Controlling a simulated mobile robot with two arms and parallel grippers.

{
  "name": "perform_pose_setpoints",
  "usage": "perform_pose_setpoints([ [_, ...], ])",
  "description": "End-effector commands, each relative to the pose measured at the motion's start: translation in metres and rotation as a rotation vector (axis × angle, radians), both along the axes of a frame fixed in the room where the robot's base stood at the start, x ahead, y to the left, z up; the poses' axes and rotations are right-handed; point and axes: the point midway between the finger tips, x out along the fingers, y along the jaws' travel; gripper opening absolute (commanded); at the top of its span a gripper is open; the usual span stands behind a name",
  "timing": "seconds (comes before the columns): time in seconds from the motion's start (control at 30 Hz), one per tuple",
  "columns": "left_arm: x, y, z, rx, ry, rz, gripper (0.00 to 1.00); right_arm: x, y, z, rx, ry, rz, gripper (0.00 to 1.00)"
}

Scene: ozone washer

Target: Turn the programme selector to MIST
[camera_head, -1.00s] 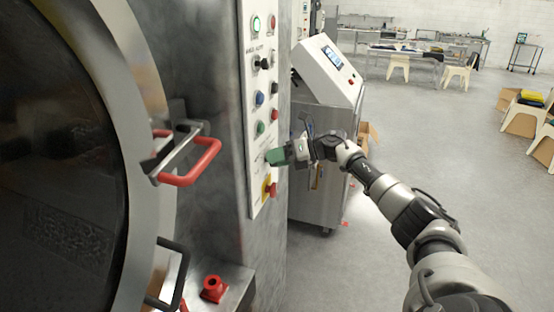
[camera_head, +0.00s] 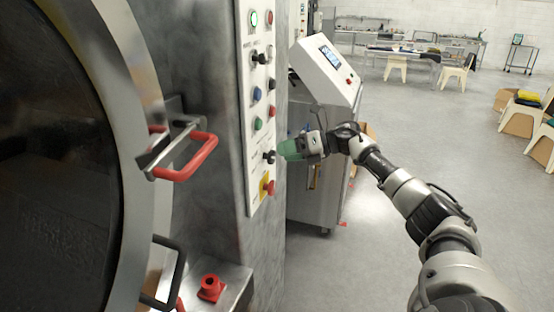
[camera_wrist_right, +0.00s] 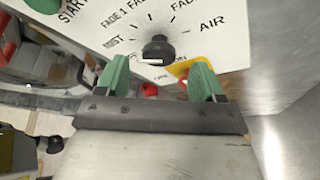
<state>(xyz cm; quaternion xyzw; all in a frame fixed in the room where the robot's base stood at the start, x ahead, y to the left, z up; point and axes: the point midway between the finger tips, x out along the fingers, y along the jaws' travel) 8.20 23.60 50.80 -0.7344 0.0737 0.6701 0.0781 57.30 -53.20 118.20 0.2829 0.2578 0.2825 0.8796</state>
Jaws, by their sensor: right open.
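The programme selector (camera_head: 269,157) is a black knob low on the white control panel (camera_head: 253,130). In the right wrist view the knob (camera_wrist_right: 157,49) sits among printed labels, with MIST at its left and AIR at its right. A white mark shows on its lower face; I cannot tell which label it points to. My right gripper (camera_head: 285,151) has green fingers and stands just right of the knob, apart from it. In the right wrist view the gripper (camera_wrist_right: 160,76) is open and empty, its fingers to either side below the knob. My left gripper is out of view.
A red stop button on a yellow plate (camera_head: 267,188) sits just below the selector. Another black switch (camera_head: 259,57) and coloured buttons are higher up. The round door's red handle (camera_head: 190,158) projects at left. A steel console (camera_head: 327,70) stands behind my right arm.

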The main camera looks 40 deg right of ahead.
Motion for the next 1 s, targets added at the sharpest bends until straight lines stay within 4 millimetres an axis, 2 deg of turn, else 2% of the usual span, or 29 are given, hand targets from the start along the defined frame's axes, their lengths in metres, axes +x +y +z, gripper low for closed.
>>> perform_pose_setpoints([
  [0.03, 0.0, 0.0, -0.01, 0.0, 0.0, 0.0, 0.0, -0.009, -0.009, -0.002, -0.004, 0.0, -0.004, 0.68],
  [0.1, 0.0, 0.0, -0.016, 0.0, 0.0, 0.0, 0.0, -0.019, -0.018, 0.002, -0.004, 0.001, -0.003, 0.68],
  [0.4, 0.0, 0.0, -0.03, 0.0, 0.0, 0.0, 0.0, -0.047, -0.043, 0.018, -0.001, 0.0, 0.0, 0.68],
  [1.0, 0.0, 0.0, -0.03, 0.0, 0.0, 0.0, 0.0, -0.049, -0.045, 0.02, 0.0, -0.001, 0.0, 0.68],
])
